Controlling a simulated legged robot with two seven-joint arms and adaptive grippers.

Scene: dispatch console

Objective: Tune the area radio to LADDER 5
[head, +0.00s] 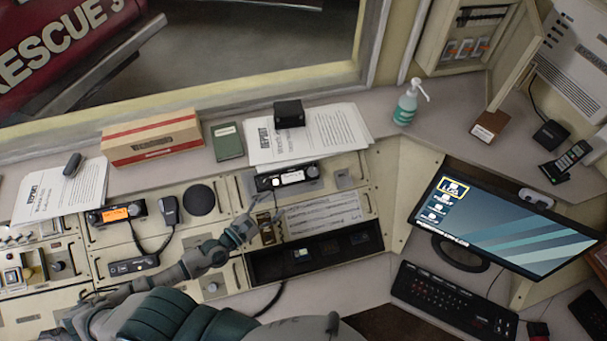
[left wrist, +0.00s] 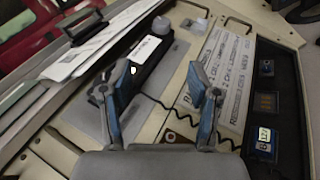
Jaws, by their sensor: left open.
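Two radios sit on the sloped console in the head view. The nearer one to my gripper is a black radio (head: 290,178) with a small white-lit display; its text is too small to read. The other radio (head: 116,212), at left, has an orange display. I cannot tell by label which is the area radio. My left gripper (head: 256,203) is open and empty, just below and left of the white-display radio. In the left wrist view the open fingers (left wrist: 161,76) point towards the black radio (left wrist: 157,62), whose round grey knob (left wrist: 144,48) shows beyond the fingertips.
Papers (head: 330,130) and a black box (head: 289,113) lie on the ledge behind the radio. A hand microphone (head: 169,210) hangs beside the orange-display radio. A dark recessed tray (head: 262,268) lies right of my forearm. A monitor (head: 500,225) and keyboard (head: 452,300) stand at right.

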